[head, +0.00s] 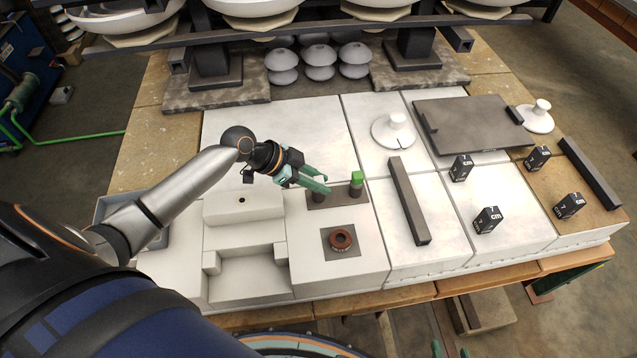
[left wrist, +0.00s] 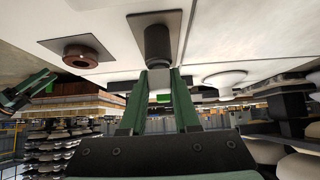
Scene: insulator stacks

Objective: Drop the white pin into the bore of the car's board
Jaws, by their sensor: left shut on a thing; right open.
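My left gripper (head: 322,184) is shut over a dark plate on the white worktop, at a dark cylinder (head: 318,196). In the left wrist view its fingertips (left wrist: 160,80) close on a pale piece, seemingly the white pin (left wrist: 161,79), right at the end of the dark cylinder (left wrist: 158,42). Whether the pin is clear of the cylinder is hard to tell. A white stepped block (head: 222,211) left of the gripper has a small dark hole (head: 241,200) in its top; I cannot tell if it is the car's board. My right gripper (head: 451,350) shows only green tips, apart, at the bottom edge.
A brown ring (head: 341,239) lies on a square plate in front. A dark bar (head: 409,200), a grey board (head: 470,125) and several black cubes (head: 487,220) lie to the right. Insulator stacks stand behind.

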